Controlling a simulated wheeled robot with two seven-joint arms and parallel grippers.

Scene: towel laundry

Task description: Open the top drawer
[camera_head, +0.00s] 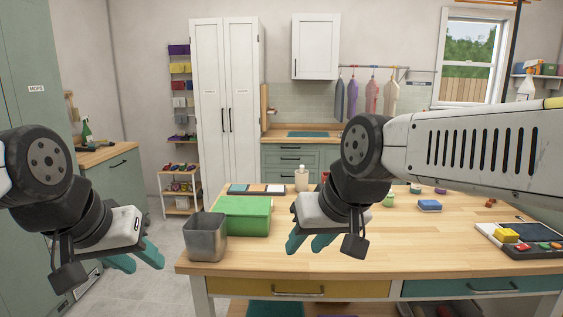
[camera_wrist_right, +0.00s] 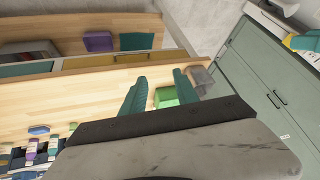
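The wooden table has a yellow drawer (camera_head: 290,287) with a bar handle (camera_head: 298,292) and a teal drawer (camera_head: 480,286) with its own handle (camera_head: 492,290). Both look closed. At the back, a green cabinet has a stack of drawers, its top one (camera_head: 291,147) also closed. My left gripper (camera_head: 138,258) is open and empty, left of the table. My right gripper (camera_head: 308,243) is open and empty above the table, behind the yellow drawer's front edge. Its parted fingers (camera_wrist_right: 160,76) show in the right wrist view. Neither gripper touches a handle.
A grey metal bin (camera_head: 205,238) and a green box (camera_head: 243,215) stand on the table's left part. A dark tray with coloured blocks (camera_head: 520,240) lies at the right. The table's front middle (camera_head: 420,245) is clear. A green side cabinet (camera_head: 112,180) stands at the left.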

